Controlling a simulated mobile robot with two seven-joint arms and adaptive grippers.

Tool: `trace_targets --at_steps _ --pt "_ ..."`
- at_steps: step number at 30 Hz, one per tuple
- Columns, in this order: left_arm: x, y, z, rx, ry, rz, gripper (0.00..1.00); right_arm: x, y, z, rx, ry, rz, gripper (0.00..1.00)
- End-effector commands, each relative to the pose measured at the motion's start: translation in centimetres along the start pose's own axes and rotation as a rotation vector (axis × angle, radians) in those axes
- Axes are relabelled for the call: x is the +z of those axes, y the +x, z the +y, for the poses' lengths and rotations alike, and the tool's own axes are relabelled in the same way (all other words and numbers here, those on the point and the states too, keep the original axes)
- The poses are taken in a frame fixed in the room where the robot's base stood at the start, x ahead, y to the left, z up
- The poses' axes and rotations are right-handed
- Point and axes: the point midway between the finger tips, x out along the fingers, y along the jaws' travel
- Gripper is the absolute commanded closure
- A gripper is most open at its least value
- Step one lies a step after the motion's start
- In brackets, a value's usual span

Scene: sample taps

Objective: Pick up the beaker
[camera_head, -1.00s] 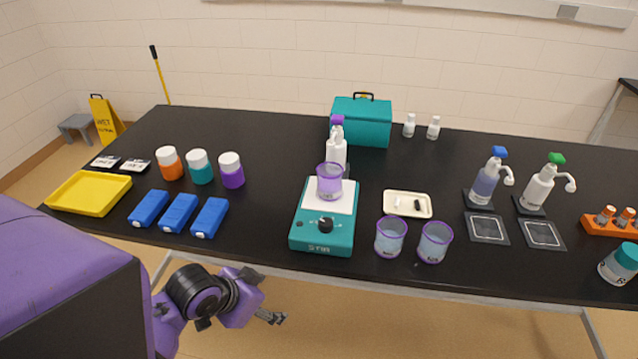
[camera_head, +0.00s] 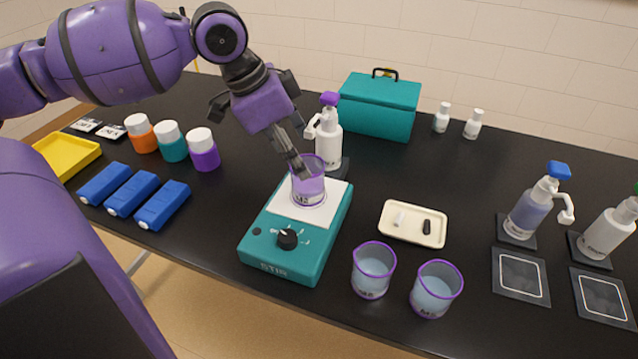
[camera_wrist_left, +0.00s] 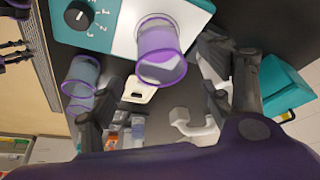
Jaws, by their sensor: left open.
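A clear beaker with a purple rim (camera_head: 309,186) stands upright on the white top of the teal stirrer (camera_head: 284,262). In the left wrist view the same beaker (camera_wrist_left: 160,52) shows between and beyond the spread fingers. My left gripper (camera_head: 291,163) is open and empty, with its fingers pointing down at the beaker's rim; whether a finger touches it I cannot tell. Two more purple-rimmed beakers holding pale blue liquid, one nearer the stirrer (camera_head: 371,274) and one farther right (camera_head: 435,292), stand on the table. My right gripper is not in view.
A white pump bottle (camera_head: 328,137) stands close behind the stirrer, with a teal box (camera_head: 379,106) behind it. A cream tray (camera_head: 394,229) lies to the right. Blue cases (camera_head: 134,193) and capped jars (camera_head: 203,151) are at left.

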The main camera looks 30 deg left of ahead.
Motion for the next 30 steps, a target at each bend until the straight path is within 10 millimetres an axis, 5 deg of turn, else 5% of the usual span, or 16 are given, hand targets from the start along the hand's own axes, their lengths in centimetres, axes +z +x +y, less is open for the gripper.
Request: trace_targets --at_steps 4,13,23,30 --pt "0.1 2.0 0.0 0.003 0.000 -0.001 0.28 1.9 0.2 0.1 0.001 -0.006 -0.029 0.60" --pt "0.5 6.2 -0.2 0.003 -0.001 0.000 0.28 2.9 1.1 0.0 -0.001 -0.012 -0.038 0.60" --pt "0.4 7.0 -0.2 -0.001 -0.001 0.001 0.28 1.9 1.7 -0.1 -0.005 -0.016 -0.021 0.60" --pt "0.5 7.0 -0.2 -0.001 -0.001 0.000 0.56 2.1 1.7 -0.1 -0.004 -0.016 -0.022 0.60"
